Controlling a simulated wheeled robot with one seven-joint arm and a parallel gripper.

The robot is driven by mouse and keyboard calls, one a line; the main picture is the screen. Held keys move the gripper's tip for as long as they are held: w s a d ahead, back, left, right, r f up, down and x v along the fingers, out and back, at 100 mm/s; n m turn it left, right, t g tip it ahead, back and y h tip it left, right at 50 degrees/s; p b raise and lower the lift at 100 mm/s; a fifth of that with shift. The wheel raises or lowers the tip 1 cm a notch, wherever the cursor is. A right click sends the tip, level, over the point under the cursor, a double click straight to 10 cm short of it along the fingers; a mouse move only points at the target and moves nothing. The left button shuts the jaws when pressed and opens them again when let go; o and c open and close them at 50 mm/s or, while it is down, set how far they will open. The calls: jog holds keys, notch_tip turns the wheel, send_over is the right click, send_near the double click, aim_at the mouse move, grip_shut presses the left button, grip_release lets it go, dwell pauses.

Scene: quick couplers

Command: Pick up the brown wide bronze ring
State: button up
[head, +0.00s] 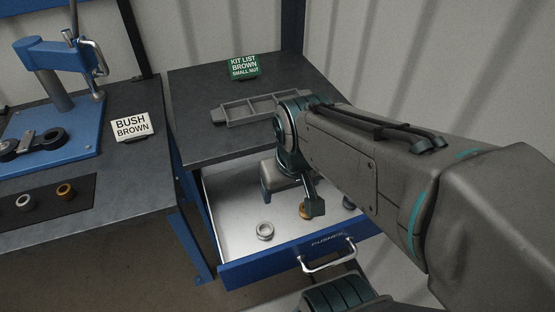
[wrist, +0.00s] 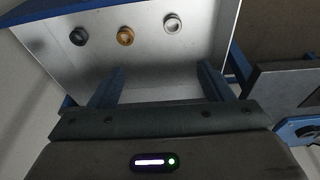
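A brown bronze ring (head: 304,212) lies on the floor of the open drawer (head: 232,214), partly hidden behind a finger of my gripper in the head view. The wrist view shows it whole (wrist: 125,36), between a dark ring (wrist: 77,37) and a silver ring (wrist: 171,24). My gripper (wrist: 160,80) is open and empty, its two fingers wide apart. It is over the drawer, and the bronze ring lies beyond the fingertips in the wrist view. Another bronze-coloured ring (head: 65,191) sits on the dark mat on the left bench.
The drawer has a blue front with a metal handle (head: 328,258). A grey divided tray (head: 240,112) and a green kit list sign (head: 245,67) stand on the bench above. The left bench holds a blue press (head: 50,95), a "BUSH BROWN" sign (head: 132,127) and a silver ring (head: 26,201).

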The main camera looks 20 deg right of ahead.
jog(key=w+d+f+n+g+h+p, duration=0.2)
jog(key=w+d+f+n+p, duration=0.15)
jog(key=w+d+n, duration=0.35)
jog(key=w+d+f+n, duration=0.1)
jog(key=f+n, duration=0.3)
jog(key=f, duration=0.2)
jog(key=w+d+f+n+y, duration=0.1)
jog(key=w+f+n, duration=0.1)
jog(key=f+n, duration=0.3)
jog(key=w+d+f+n+y, duration=0.1)
jog(key=w+f+n, duration=0.1)
jog(key=f+n, duration=0.3)
jog(key=shift+w+d+f+g, duration=0.15)
jog(key=shift+d+f+g, duration=0.05)
jog(key=shift+f, duration=0.85)
jog(key=shift+w+d+f+g, duration=0.1)
jog(key=shift+d+f+g, duration=0.1)
jog(key=shift+f, duration=0.8)
jog(key=shift+d+f, duration=0.25)
jog(key=shift+f, duration=1.2)
jog(key=shift+d+f, duration=0.2)
jog(key=shift+f, duration=1.2)
jog(key=c, duration=1.2)
